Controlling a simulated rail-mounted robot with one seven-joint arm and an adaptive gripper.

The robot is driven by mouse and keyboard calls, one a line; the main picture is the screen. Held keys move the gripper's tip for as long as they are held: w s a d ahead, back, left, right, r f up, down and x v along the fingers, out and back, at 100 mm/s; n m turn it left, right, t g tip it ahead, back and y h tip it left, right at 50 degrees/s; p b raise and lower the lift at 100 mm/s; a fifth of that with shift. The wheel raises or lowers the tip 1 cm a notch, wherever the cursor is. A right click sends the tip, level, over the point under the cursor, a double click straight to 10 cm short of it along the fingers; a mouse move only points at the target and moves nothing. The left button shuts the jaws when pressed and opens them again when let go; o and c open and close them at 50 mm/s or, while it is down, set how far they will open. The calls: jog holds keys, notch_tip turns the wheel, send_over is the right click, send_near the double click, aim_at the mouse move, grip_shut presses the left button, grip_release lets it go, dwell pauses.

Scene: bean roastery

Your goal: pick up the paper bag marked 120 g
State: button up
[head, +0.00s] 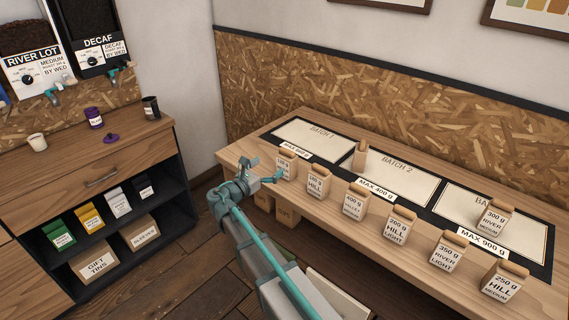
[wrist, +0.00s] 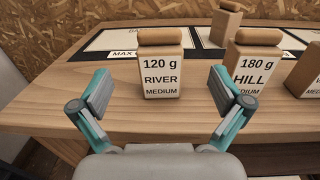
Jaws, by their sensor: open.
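The paper bag marked 120 g (wrist: 160,72) is tan with a rolled top and reads RIVER MEDIUM in the wrist view. It stands upright near the front edge of the wooden counter. In the head view the same bag (head: 287,163) is the leftmost in the front row. My gripper (wrist: 160,95) is open and empty, its two teal and grey fingers spread to the left and right. The bag shows between them and appears slightly ahead of the tips. In the head view my gripper (head: 265,170) is just left of and in front of the bag.
The 180 g HILL bag (wrist: 255,68) stands close on the right, near the right finger. Several more bags run along the counter (head: 240,150). A bag (head: 360,156) stands on the BATCH 2 panel, another (head: 495,218) on the right panel. A shelf cabinet (head: 90,165) is at left.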

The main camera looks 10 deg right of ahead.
aim_at(285, 154)
jog(key=p+x, duration=0.3)
jog(key=x, duration=0.7)
jog(key=shift+w+d+p, duration=0.15)
jog(key=shift+w+p, duration=0.1)
jog(key=shift+p, duration=0.05)
jog(key=c, duration=1.6)
jog(key=shift+c, duration=0.2)
jog(key=shift+r, duration=0.15)
